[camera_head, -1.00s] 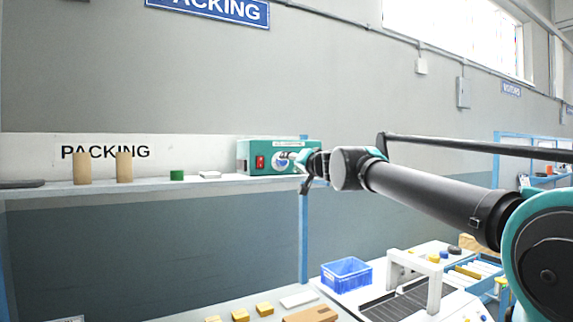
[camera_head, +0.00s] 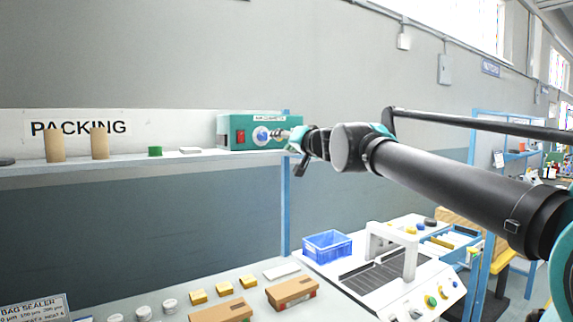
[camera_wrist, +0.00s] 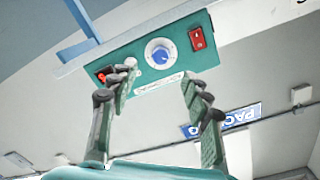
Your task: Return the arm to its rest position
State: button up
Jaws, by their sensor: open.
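My gripper (camera_wrist: 157,92) is open and empty in the wrist view, its two fingers spread apart. In front of it is the green and white blower box (camera_wrist: 145,62) with a blue dial (camera_wrist: 161,52) and a red switch (camera_wrist: 197,39); a second red light or switch is partly hidden behind the left finger. In the head view my gripper (camera_head: 299,145) is at the end of my extended arm, beside the right end of the blower box (camera_head: 228,133) on the shelf. Its fingers are small and partly hidden there.
Below, the bench carries a blue crate (camera_head: 327,246), a white machine with an arch (camera_head: 392,245), cardboard boxes (camera_head: 292,291) and yellow blocks. A blue post (camera_head: 285,215) stands under the shelf.

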jog(key=s+d+f+n+g, duration=0.1)
jog(key=s+f+g, duration=0.1)
jog(key=f, duration=0.8)
jog(key=s+d+f+n+g, duration=0.1)
jog(key=s+f+n+g, duration=0.1)
jog(key=f, duration=0.8)
jog(key=s+d+f+g+h, duration=0.1)
jog(key=s+d+f, duration=0.3)
jog(key=f, duration=0.5)
jog(key=s+d+f+g+h, duration=0.2)
jog(key=s+d+f+h, duration=0.1)
jog(key=f, duration=0.7)
jog(key=s+d+f+g+h, duration=0.1)
jog(key=s+d+f+h, duration=0.1)
jog(key=s+d+f, duration=0.4)
jog(key=shift+s+f+m, duration=0.15)
jog(key=shift+s+f, duration=0.1)
jog(key=shift+f, duration=0.65)
jog(key=shift+s+f+m, duration=0.15)
jog(key=shift+s+f, duration=0.1)
jog(key=shift+f, duration=0.6)
jog(key=s+d+f+m+g+h, duration=0.1)
jog(key=s+d+f+g+h, duration=0.1)
jog(key=s+d+f, duration=0.6)
jog(key=shift+s+f+m+g+h, duration=0.3)
jog(key=shift+s+f+h, duration=0.1)
jog(key=shift+s+h, duration=0.4)
jog(key=shift+w, duration=0.1)
